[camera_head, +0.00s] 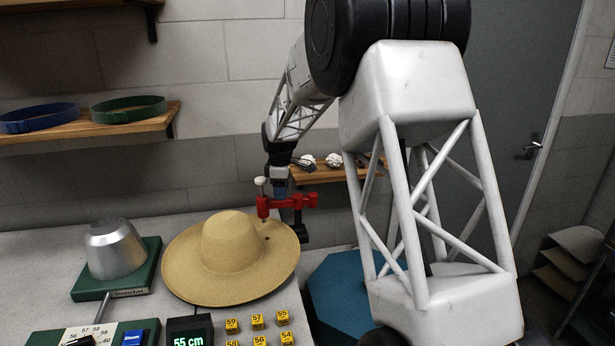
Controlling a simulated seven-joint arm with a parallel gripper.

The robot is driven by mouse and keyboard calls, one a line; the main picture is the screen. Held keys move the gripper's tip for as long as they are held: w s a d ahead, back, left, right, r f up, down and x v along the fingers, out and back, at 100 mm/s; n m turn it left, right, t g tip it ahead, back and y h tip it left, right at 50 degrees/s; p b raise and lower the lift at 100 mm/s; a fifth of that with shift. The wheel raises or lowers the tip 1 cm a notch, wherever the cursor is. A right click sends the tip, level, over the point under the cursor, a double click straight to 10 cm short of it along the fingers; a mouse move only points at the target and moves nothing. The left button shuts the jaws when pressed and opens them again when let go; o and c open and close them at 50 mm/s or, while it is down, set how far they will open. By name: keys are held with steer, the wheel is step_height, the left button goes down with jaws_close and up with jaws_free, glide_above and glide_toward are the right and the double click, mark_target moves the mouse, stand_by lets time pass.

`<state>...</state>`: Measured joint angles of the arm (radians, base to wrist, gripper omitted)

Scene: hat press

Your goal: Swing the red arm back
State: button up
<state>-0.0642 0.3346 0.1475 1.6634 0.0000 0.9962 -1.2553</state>
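The red arm (290,203) is a short bar just above the back right of the tan hat (229,244). A small white knob (261,181) stands up at its left end, and dark parts hang below its right end. My gripper (279,180) comes down from above, right beside the knob and close over the red arm. I cannot tell whether it touches either one. Its fingers are small and partly hidden, so whether they are open or shut is unclear.
A silver stretcher block (116,249) on a green base stands left of the hat. Several yellow numbered blocks (257,321) and a display reading 55 cm (189,338) are at the front. Blue and green bands (128,109) lie on a wall shelf. A blue platform (335,290) is right of the table.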

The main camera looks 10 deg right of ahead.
step_height(320, 180, up, 8)
steer(key=s+n, duration=0.2)
steer(key=s+d+r+m, duration=0.1)
steer(key=s+r+m, duration=0.2)
steer(key=s, duration=0.7)
steer(key=s+d+r+m+t, duration=0.1)
steer(key=s+r+m, duration=0.3)
steer(key=s, duration=0.7)
steer(key=shift+d+r, duration=0.25)
steer(key=shift+d, duration=0.45)
